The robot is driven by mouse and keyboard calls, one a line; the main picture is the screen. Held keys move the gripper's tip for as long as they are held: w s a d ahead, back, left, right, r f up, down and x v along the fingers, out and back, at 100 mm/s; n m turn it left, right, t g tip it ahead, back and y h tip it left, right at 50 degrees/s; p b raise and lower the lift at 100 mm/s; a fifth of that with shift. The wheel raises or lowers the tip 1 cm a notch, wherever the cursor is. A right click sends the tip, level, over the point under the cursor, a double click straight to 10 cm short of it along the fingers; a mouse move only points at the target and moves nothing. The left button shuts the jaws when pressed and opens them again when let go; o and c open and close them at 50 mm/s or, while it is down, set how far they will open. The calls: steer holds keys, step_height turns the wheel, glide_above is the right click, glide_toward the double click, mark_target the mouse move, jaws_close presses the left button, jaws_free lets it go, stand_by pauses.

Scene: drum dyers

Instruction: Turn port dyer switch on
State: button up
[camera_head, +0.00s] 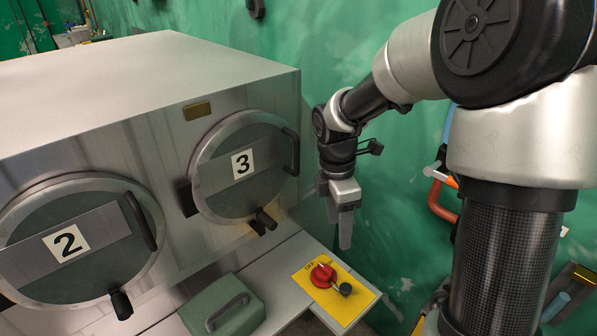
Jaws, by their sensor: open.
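A red rotary switch (323,275) with a black knob end sits on a yellow panel (352,306) on the ledge at lower centre. The panel carries the label OFF near the switch's upper left. The black end of the switch points to the lower right. My gripper (345,240) hangs fingers-down above and slightly right of the switch, apart from it and holding nothing that I can see. The gap between its fingers is hard to make out from this side.
A large metal dyer cabinet (150,65) fills the left, with round doors numbered 2 (66,243) and 3 (243,164). A green box with a handle (222,308) sits on the ledge left of the panel. A green wall (340,40) stands behind; an orange-red pipe (440,205) is at right.

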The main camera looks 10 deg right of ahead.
steer(key=w+a+f+n+y, duration=0.1)
steer(key=w+f+n, duration=0.2)
steer(key=w+f, duration=0.1)
glide_toward(324, 268)
step_height(324, 268, down, 10)
steer(key=shift+r, duration=0.2)
steer(key=shift+c, duration=0.3)
steer(key=c, duration=1)
